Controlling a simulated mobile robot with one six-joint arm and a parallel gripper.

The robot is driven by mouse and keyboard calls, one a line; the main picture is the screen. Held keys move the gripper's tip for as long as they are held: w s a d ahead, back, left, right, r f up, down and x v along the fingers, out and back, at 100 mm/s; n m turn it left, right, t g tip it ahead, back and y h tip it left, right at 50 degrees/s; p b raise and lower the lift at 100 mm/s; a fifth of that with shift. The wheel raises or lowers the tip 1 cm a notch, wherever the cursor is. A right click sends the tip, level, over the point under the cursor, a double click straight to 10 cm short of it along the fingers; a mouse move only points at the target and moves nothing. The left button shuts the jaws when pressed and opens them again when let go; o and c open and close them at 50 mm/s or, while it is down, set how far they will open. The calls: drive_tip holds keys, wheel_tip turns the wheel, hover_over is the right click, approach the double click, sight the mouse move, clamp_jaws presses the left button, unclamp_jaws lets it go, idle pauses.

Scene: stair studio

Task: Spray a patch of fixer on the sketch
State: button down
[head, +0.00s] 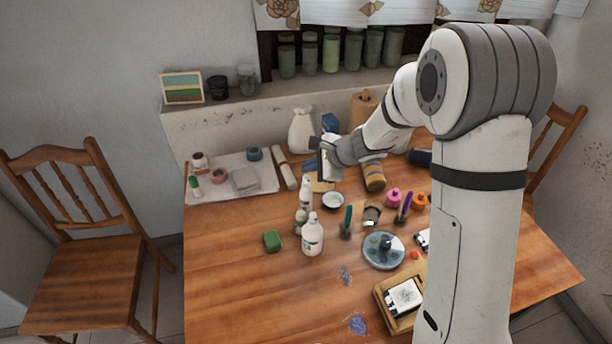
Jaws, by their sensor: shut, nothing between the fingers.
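My gripper (321,160) is over the back middle of the wooden table, left of my arm. It looks shut, with nothing clearly held; its fingers are small and partly merge with the things behind. White bottles stand below and left of it: a larger one (312,238), a slimmer one (305,194) and a small one (299,222). I cannot tell which, if any, holds fixer. No sketch can be made out for sure.
The table (230,300) is clear at front left. A pale tray (215,187) lies back left; a white bag (301,130) stands behind.

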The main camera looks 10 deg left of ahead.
drive_tip(key=shift+f, duration=0.1)
idle(0.6)
drive_tip(key=shift+f+b, duration=0.35)
drive_tip(key=shift+b, duration=0.35)
drive_tip(key=shift+f+b, duration=0.45)
drive_tip(key=shift+b, duration=0.15)
idle(0.3)
drive_tip(key=shift+r, duration=0.15)
drive_tip(key=shift+r+p, duration=0.6)
drive_tip(key=shift+r, duration=0.2)
wheel_tip(320, 180, up, 6)
drive_tip(key=p, duration=0.4)
idle(0.3)
idle(0.4)
